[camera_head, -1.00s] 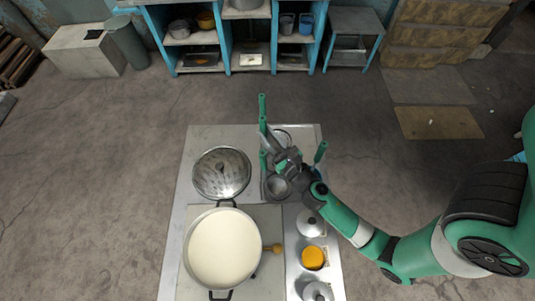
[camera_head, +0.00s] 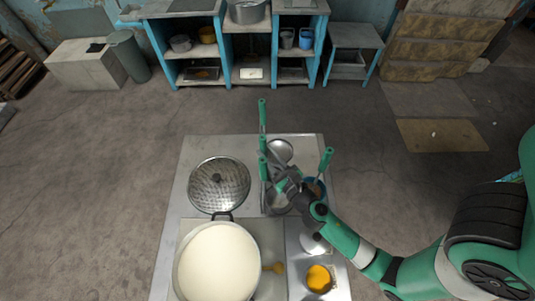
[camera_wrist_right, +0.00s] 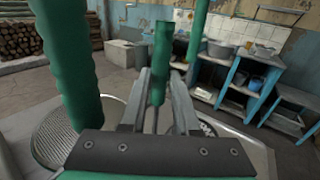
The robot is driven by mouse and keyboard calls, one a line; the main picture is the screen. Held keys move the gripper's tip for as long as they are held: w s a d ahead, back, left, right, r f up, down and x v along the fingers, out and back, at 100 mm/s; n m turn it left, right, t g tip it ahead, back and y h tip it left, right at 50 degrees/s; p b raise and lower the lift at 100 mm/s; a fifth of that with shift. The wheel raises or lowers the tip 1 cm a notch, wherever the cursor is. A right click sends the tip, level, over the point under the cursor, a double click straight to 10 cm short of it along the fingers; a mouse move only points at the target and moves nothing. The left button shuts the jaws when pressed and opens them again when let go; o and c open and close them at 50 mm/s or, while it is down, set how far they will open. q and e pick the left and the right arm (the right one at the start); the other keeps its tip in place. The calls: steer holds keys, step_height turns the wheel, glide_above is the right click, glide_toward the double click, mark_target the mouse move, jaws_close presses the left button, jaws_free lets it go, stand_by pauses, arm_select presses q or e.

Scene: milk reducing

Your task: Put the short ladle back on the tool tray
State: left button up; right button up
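My right gripper (camera_head: 284,183) is low over the tool tray (camera_head: 266,205) on the metal table. In the right wrist view the gripper (camera_wrist_right: 160,85) has its fingers close on both sides of a green handle, which looks like the short ladle (camera_wrist_right: 161,50). The handle fills the gap, and its thin shaft runs down between the fingers. The ladle's lower end is hidden by the gripper in the head view. A round ladle bowl (camera_head: 279,152) shows behind the gripper, in the tray area. My left gripper is in neither view.
Other green-handled tools stand close by: one at the back (camera_head: 262,113), one at the right (camera_head: 326,159). A bowl with orange content (camera_head: 318,278) sits at front right.

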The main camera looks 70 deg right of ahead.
steer(key=o, duration=0.3)
steer(key=shift+o, duration=0.2)
steer(key=shift+r, duration=0.1)
steer(key=shift+r, duration=0.15)
steer(key=b+v, duration=0.2)
steer(key=v, duration=1)
